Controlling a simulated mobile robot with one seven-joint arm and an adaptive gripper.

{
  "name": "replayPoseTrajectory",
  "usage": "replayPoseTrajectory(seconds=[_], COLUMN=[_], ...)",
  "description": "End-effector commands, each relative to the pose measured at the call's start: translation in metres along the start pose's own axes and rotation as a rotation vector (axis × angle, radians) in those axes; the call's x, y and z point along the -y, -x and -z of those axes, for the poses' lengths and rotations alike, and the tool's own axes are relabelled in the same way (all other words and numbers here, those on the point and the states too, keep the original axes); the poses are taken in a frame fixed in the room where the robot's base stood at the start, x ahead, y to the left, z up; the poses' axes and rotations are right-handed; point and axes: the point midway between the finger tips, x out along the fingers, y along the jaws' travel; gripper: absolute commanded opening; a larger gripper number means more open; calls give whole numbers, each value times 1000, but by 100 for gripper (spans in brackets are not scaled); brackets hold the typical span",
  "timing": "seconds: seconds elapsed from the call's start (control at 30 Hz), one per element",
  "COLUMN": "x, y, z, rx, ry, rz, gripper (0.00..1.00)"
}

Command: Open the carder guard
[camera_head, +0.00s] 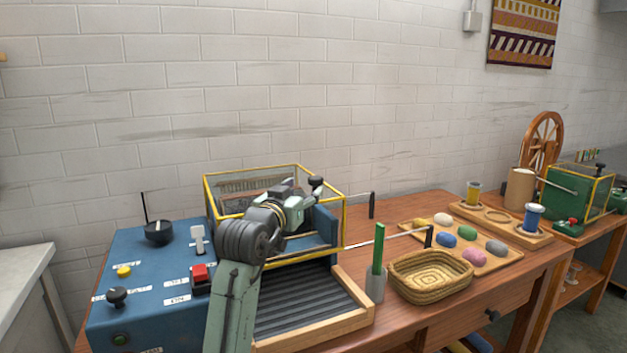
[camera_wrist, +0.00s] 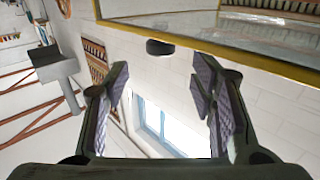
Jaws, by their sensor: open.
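The carder (camera_head: 140,260) is a blue machine on the wooden bench. Its guard (camera_head: 222,174) is a clear box with a yellow frame and appears down over the toothed drum (camera_head: 245,185). A black knob (camera_head: 316,181) stands at the guard's front right. My gripper (camera_head: 298,196) is in front of the guard, close to the knob, and hides part of the front. In the wrist view, my gripper (camera_wrist: 160,92) is open with nothing between its fingers. The black knob (camera_wrist: 160,47) shows past the fingertips, beside the guard's yellow edge (camera_wrist: 230,55).
A ribbed feed tray (camera_head: 300,300) lies below my arm. A red button (camera_head: 200,272) and black knob (camera_head: 117,295) are on the blue panel. A green stick in a cup (camera_head: 376,285), a basket (camera_head: 432,290) and a tray of wool balls (camera_head: 500,262) stand to the right.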

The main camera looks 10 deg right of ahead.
Motion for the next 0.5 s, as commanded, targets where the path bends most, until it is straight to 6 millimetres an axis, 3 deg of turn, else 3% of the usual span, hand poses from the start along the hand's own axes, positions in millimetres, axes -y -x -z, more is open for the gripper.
replayPoseTrajectory(seconds=[0.3, 0.5], x=[0, 0], y=[-59, -77], z=[4, 2], rx=[0, -2], ry=[0, -1], rz=[0, 1], gripper=[51, 51])
